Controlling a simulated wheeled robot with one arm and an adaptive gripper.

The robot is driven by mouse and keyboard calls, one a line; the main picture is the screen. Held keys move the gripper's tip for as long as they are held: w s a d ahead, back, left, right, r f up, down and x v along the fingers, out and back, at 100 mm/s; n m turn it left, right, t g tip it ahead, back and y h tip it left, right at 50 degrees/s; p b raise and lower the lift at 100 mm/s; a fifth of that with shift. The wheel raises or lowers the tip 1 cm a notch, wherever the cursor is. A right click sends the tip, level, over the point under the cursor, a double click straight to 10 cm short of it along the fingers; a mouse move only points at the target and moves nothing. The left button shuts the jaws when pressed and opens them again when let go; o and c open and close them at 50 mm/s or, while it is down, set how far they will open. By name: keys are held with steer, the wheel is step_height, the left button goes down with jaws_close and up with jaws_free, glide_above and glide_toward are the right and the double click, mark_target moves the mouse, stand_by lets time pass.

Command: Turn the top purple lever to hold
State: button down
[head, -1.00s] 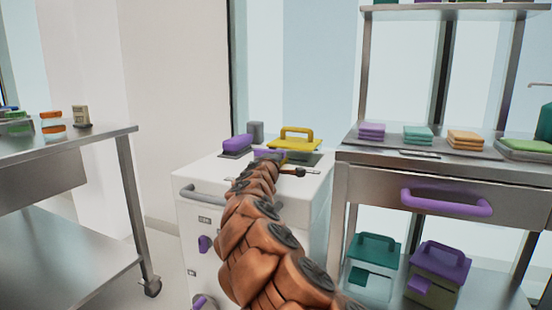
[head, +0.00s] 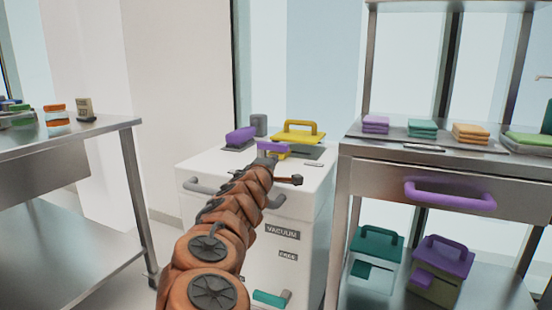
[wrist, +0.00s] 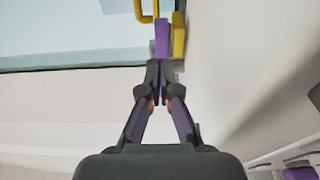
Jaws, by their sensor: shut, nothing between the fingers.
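The white cabinet (head: 305,215) stands in the middle of the head view, with my arm across its front. No purple lever shows on the cabinet's front now; my arm covers its left part. My gripper (wrist: 160,72) is shut and empty in the wrist view. In the head view its end is over the cabinet top, too small to make out. A narrow purple bar (wrist: 162,38) stands just beyond the fingertips; I cannot tell whether they touch. A yellow block (wrist: 179,35) is right beside that bar.
A yellow-handled lid (head: 298,133) and a purple block (head: 240,137) sit on the cabinet top. A teal lever (head: 268,298) and a VACUUM label (head: 282,232) show on its front. Steel tables stand left (head: 60,150) and right (head: 365,150).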

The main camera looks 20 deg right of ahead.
steer(key=shift+v, duration=0.8)
steer(key=shift+r, duration=0.1)
